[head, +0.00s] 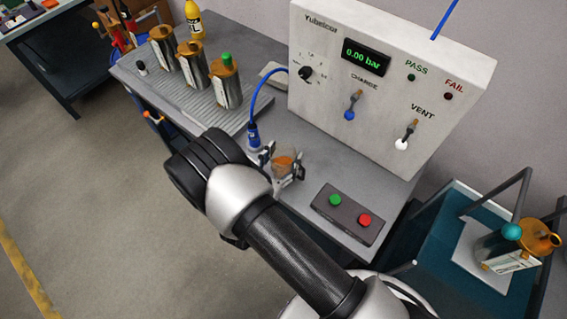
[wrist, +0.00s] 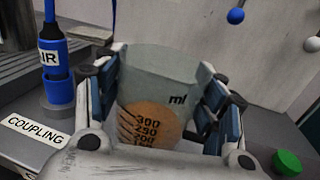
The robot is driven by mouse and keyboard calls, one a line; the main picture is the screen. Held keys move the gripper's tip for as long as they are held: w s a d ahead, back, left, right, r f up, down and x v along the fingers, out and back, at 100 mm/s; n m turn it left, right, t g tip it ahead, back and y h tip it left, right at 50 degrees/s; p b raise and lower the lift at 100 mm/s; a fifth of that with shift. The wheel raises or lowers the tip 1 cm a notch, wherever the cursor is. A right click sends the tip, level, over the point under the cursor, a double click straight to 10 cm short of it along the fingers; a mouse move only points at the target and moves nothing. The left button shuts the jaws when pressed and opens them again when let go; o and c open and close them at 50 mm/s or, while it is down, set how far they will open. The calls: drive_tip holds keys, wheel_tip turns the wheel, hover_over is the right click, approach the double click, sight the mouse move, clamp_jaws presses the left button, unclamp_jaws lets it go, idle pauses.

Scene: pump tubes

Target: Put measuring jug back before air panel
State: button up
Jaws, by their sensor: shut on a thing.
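The measuring jug (wrist: 158,78) is a see-through cup with ml marks and amber contents. My gripper (wrist: 160,98) is shut on it, one finger on each side. In the head view the jug (head: 285,169) stands upright between my fingers, over the bench in front of the air panel (head: 330,103). I cannot tell whether its base touches the bench. The panel is a pale box reading 0.00 bar, with a dial, a blue-tipped charge lever and a white-tipped vent lever. My gripper hides the jug's lower part in the wrist view.
The blue air coupling (head: 253,137) with its hose stands just left of the jug. A button box (head: 349,213) with green and red buttons is to the right. Several metal cylinders (head: 226,88) stand on the ribbed mat at left. A teal cart (head: 450,243) is at right.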

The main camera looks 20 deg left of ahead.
sight(288, 154)
drive_tip(key=shift+f+b, duration=0.4)
drive_tip(key=shift+f, duration=1.2)
drive_tip(key=shift+f, duration=0.1)
drive_tip(key=shift+f, duration=0.15)
drive_tip(key=o, duration=1.2)
drive_tip(key=shift+c, duration=0.2)
drive_tip(key=shift+r, duration=0.35)
drive_tip(key=s+a+p, duration=0.2)
drive_tip(key=s, duration=0.9)
drive_tip(key=shift+s+a+f, duration=0.15)
drive_tip(key=shift+s, duration=0.25)
